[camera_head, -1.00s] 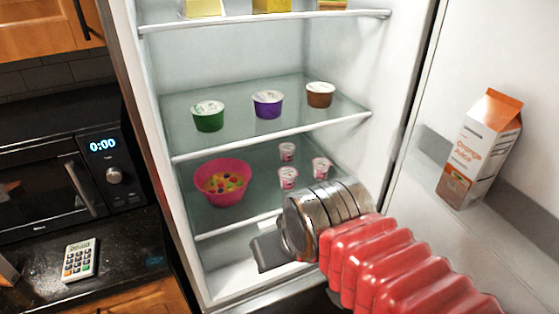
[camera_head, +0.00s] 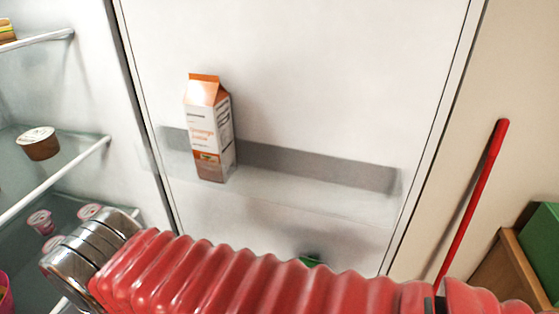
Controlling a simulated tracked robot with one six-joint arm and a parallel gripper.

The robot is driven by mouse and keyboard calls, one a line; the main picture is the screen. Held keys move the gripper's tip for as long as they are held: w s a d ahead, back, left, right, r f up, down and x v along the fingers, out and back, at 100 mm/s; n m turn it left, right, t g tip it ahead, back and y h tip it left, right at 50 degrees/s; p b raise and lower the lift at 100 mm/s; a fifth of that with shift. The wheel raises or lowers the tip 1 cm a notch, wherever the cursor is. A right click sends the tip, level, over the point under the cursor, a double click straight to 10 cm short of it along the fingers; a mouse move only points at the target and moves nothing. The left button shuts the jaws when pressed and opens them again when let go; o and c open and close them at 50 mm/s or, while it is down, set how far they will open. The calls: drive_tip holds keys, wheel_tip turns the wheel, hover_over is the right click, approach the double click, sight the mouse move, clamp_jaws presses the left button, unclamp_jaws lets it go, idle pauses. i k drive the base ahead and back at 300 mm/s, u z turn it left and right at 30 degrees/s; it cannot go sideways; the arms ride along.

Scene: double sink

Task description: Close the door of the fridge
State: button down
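The fridge door (camera_head: 320,70) stands open and fills the middle of the view, its inner side facing me. An orange juice carton (camera_head: 208,130) stands upright on the door's shelf (camera_head: 330,190). The fridge interior (camera_head: 80,95) shows at the left, with glass shelves. My red ribbed arm crosses the bottom of the view, with a metal wrist at its left end, in front of the lower fridge shelf. My gripper's fingers are out of view, beyond or below the wrist.
A brown cup (camera_head: 38,143) sits on a shelf, with several small pink-and-white cups (camera_head: 40,221) lower down. A pink bowl (camera_head: 5,295) is cut off at the left edge. Right of the door are a red stick (camera_head: 475,205) against a beige wall and a green box (camera_head: 541,245).

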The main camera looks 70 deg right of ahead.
sight(341, 110)
drive_tip(key=z, duration=1.6)
drive_tip(key=k, duration=1.1)
drive_tip(key=u, duration=0.3)
drive_tip(key=i, duration=1)
drive_tip(key=u, duration=0.1)
